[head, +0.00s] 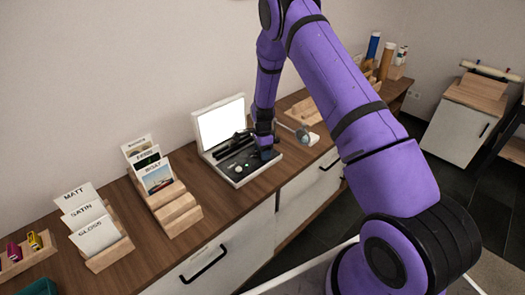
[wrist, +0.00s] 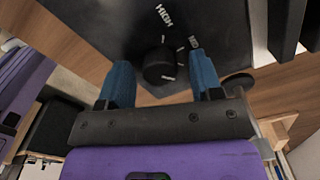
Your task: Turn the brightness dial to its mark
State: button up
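The brightness dial (wrist: 158,66) is a round black knob on a dark panel (wrist: 110,25) in the wrist view. White lettering reading HIGH stands above it, and another label, partly legible, is to its right. Small white ticks lie near the dial; which way it points is unclear. My gripper (wrist: 160,66) has two blue fingers, apart, one on each side of the dial; I cannot tell whether they touch it. In the head view my gripper (head: 265,150) is over the right part of the open light box (head: 241,180), hiding the dial there.
The light box has a lit white screen (head: 220,124) and a pale round knob (head: 238,169). Wooden card holders (head: 174,207) stand to the left on the wooden counter (head: 225,205). A wooden tray with a pale item (head: 306,136) lies close to the right of my gripper.

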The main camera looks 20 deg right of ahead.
jog(key=c, duration=0.8)
jog(key=shift+c, duration=0.2)
jog(key=shift+n, duration=0.4)
jog(key=n, duration=1.4)
jog(key=shift+n, duration=2.5)
